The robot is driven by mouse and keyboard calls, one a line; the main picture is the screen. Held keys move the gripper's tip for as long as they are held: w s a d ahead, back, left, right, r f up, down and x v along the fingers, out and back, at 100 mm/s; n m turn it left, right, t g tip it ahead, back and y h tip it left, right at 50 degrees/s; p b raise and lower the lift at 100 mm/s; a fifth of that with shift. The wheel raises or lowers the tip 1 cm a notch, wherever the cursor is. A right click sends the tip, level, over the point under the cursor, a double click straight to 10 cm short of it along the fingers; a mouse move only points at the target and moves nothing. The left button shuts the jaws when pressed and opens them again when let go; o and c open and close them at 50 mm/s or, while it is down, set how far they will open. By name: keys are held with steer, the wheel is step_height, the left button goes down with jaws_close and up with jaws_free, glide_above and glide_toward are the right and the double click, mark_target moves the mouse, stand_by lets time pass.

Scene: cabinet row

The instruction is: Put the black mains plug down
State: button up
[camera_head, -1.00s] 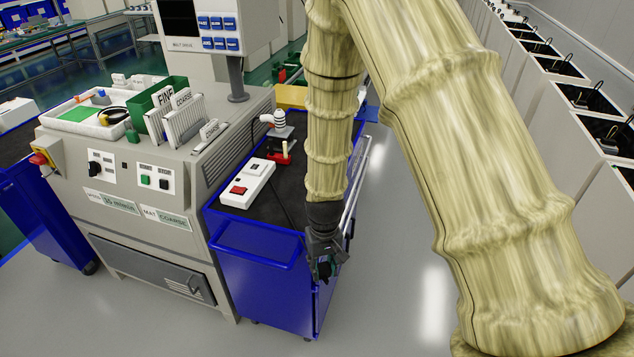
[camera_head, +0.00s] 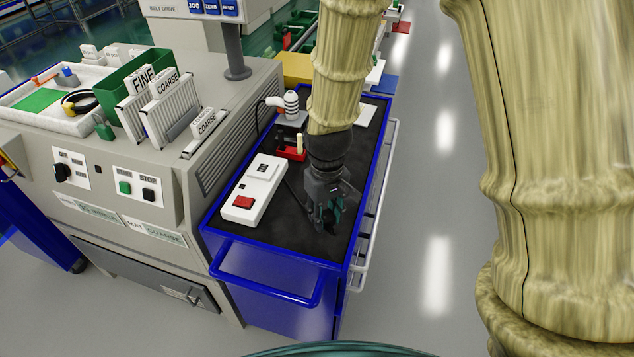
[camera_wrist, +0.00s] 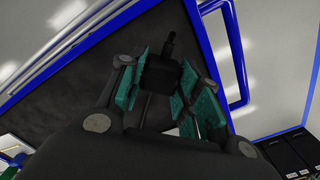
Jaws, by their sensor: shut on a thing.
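My gripper (camera_head: 330,212) is over the near right part of the blue trolley's dark top (camera_head: 290,236). In the wrist view its teal-padded fingers (camera_wrist: 168,95) are shut on the black mains plug (camera_wrist: 167,73), with a short black stub or cord pointing away from it. In the head view the plug is hidden among the dark fingers. I cannot tell whether the plug touches the trolley top. A white power strip (camera_head: 256,190) with a red switch lies on the trolley to the left of my gripper.
A red holder (camera_head: 292,153) and a white-and-black striped device (camera_head: 290,106) stand farther back on the trolley. The grey machine (camera_head: 160,160) borders it on the left. Blue rims and a handle (camera_head: 266,283) edge the trolley. Dark surface around my gripper is bare.

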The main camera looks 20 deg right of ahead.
steer(key=w+p, duration=0.1)
steer(key=w, duration=0.3)
steer(key=w+d+f+p, duration=0.1)
steer(key=w, duration=0.3)
steer(key=w+d+p, duration=0.1)
steer(key=w, duration=0.4)
steer(key=shift+w+d+f, duration=0.1)
steer(key=shift+d+f, duration=0.1)
steer(key=shift+d, duration=0.05)
steer(key=shift+f+p, duration=0.9)
steer(key=shift+f, duration=0.85)
steer(key=shift+f, duration=0.6)
steer(key=o, duration=1.1)
steer(key=shift+r, duration=0.75)
steer(key=shift+r+b, duration=1.65)
steer(key=shift+r, duration=4.2)
